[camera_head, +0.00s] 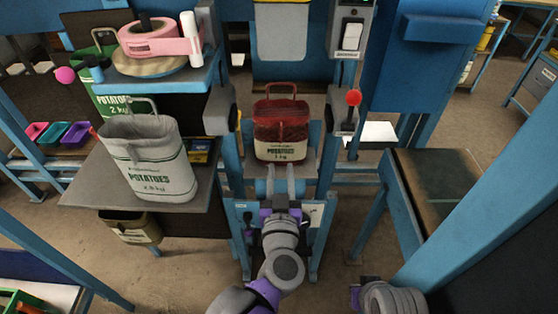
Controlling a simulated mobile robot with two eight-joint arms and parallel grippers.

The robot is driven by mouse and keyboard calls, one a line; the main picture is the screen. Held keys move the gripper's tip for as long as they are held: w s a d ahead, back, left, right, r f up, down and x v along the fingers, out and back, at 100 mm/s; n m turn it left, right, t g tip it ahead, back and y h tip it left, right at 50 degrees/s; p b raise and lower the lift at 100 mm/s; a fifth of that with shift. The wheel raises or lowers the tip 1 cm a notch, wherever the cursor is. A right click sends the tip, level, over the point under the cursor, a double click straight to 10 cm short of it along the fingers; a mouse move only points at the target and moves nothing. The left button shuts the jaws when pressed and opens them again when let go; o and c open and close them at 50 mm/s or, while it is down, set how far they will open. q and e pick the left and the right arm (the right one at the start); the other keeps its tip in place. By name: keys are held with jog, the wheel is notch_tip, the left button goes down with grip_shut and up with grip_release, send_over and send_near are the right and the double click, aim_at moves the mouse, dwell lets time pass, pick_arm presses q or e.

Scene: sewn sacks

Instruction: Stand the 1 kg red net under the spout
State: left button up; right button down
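The red net (281,121), with a cream band reading "POTATOES 1 kg" and a raised handle, stands upright on a small grey platform between two blue posts. My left gripper (281,181) is in front of and below the net. Its two pale fingers point toward the net, parted with nothing between them. Of my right arm only a grey and purple part shows at the bottom; its fingers do not show.
A white potato sack (160,165) stands on a grey shelf (95,190) at left, with a green sack (105,95) behind. A red-knobbed lever (353,97) is right of the net. A blue-framed table (435,175) stands at right.

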pick_arm(q)
jog(key=s+a+f+g, duration=1.3)
jog(key=s+a+f, duration=0.5)
jog(key=s, duration=0.1)
notch_tip(320, 180, up, 8)
jog(key=w+p, duration=0.1)
jog(key=p, duration=0.5)
jog(key=shift+w+d+p, duration=0.15)
jog(key=shift+p, duration=0.2)
